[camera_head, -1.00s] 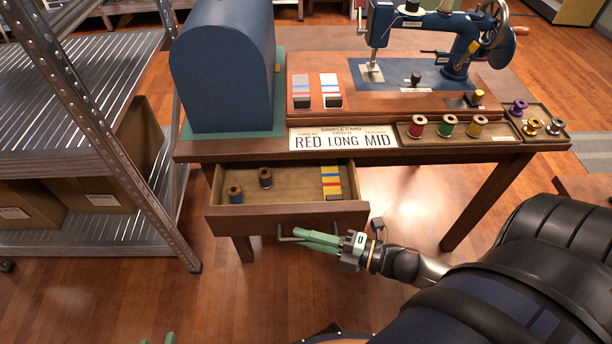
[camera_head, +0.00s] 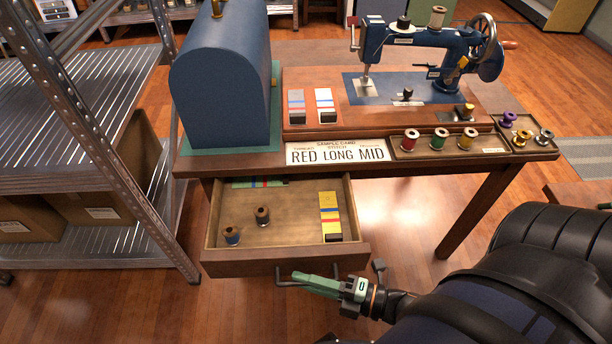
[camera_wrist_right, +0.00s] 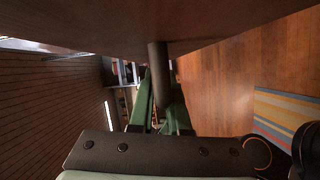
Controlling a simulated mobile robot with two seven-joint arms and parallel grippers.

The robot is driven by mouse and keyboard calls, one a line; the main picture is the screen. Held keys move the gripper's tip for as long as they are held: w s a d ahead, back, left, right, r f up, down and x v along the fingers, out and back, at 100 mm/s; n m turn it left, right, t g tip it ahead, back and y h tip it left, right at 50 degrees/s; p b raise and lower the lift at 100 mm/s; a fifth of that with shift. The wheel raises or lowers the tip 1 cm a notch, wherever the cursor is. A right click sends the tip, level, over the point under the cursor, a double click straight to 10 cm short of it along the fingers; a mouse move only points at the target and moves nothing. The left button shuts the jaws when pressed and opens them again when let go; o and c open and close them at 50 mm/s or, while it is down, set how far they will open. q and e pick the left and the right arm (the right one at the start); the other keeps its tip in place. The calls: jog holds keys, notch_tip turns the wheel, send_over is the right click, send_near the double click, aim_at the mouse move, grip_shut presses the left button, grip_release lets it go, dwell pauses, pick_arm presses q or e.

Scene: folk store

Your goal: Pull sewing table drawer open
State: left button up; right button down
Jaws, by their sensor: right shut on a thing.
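The wooden drawer (camera_head: 225,262) of the sewing table (camera_head: 420,158) is pulled well out below the tabletop in the head view. It holds two thread spools, a yellow striped card and a partly covered green card at the back. A dark bar handle (camera_head: 290,283) is on its front. My right gripper (camera_head: 300,279) has its green fingers at the handle, shut on it. In the right wrist view the handle (camera_wrist_right: 158,75) runs between the green fingers, close under the drawer front (camera_wrist_right: 210,25). My left gripper does not show.
The tabletop carries a blue sewing machine (camera_head: 440,55), a blue domed cover (camera_head: 222,95), a sample card sign (camera_head: 337,151) and several spools. A metal shelf (camera_head: 80,120) stands close on the left. The floor in front of the drawer is clear.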

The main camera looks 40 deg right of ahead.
jog(key=c, duration=0.9)
grip_release()
jog(key=shift+s, duration=0.1)
jog(key=v, duration=1.2)
jog(key=shift+s+d+r+p, duration=0.1)
jog(key=shift+d+p, duration=0.05)
jog(key=shift+p, duration=0.25)
